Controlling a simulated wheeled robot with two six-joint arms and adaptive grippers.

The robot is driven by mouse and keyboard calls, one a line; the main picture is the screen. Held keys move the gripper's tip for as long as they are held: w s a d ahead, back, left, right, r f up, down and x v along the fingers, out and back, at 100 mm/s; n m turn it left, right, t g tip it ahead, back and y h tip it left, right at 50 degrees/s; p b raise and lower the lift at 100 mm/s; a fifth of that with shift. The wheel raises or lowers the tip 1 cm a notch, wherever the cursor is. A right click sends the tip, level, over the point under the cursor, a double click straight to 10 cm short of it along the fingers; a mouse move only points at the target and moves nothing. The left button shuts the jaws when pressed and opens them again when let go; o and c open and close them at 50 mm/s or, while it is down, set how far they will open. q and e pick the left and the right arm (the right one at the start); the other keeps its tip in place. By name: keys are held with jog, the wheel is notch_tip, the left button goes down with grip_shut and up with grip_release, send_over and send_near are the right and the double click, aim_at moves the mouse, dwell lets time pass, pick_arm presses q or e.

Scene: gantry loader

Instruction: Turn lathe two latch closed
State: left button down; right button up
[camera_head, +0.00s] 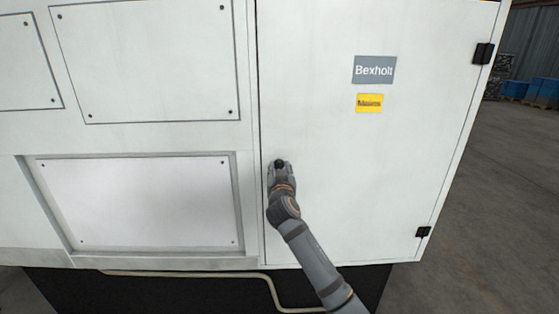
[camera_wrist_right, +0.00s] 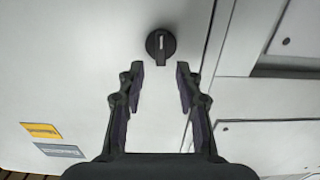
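The latch (camera_wrist_right: 160,43) is a round black knob with a raised grip and a pale line on it, on the white cabinet door (camera_wrist_right: 80,60). It sits close to the door's edge. In the head view the door (camera_head: 330,160) fills the right half, and a small dark piece of the latch (camera_head: 280,163) shows just past my right gripper (camera_head: 280,172). In the wrist view my right gripper (camera_wrist_right: 159,78) is open, its two fingers spread either side of the latch's line, with tips short of the knob. Nothing is between the fingers. My left gripper is out of view.
The door has black hinges (camera_head: 483,53) on its right edge, a grey Bexholt label (camera_head: 374,70) and a yellow label (camera_head: 369,103). White fixed panels (camera_head: 145,60) lie to the left. A pale hose (camera_head: 200,274) runs below. Open floor (camera_head: 490,200) lies to the right.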

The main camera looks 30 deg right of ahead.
aim_at(279, 166)
jog(key=shift+x, duration=1.15)
jog(key=shift+c, duration=0.4)
jog(key=shift+a, duration=0.1)
grip_shut()
